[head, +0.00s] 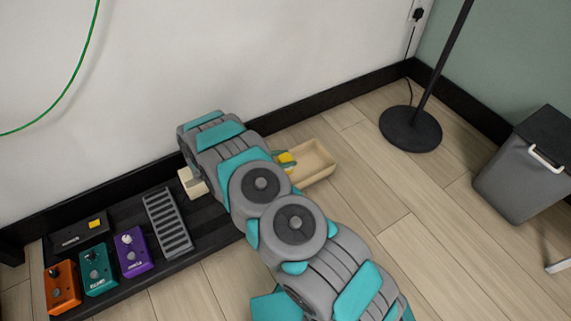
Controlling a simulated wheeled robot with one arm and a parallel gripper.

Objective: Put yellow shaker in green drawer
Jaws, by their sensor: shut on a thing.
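My gripper (285,160) is mostly hidden behind my arm, with only small teal parts showing at the left end of a beige tray. A small yellow thing, which looks like the yellow shaker (287,157), shows between these parts, and my gripper is shut on it. It appears over or just inside the tray's left end; I cannot tell whether it touches the tray. I see no green drawer in this view.
The open beige tray (318,165) lies by the wall. A black pedalboard (205,225) holds orange (62,288), teal (97,270) and purple (133,252) pedals. A lamp base (410,128) and grey bin (525,170) stand right. Floor between is clear.

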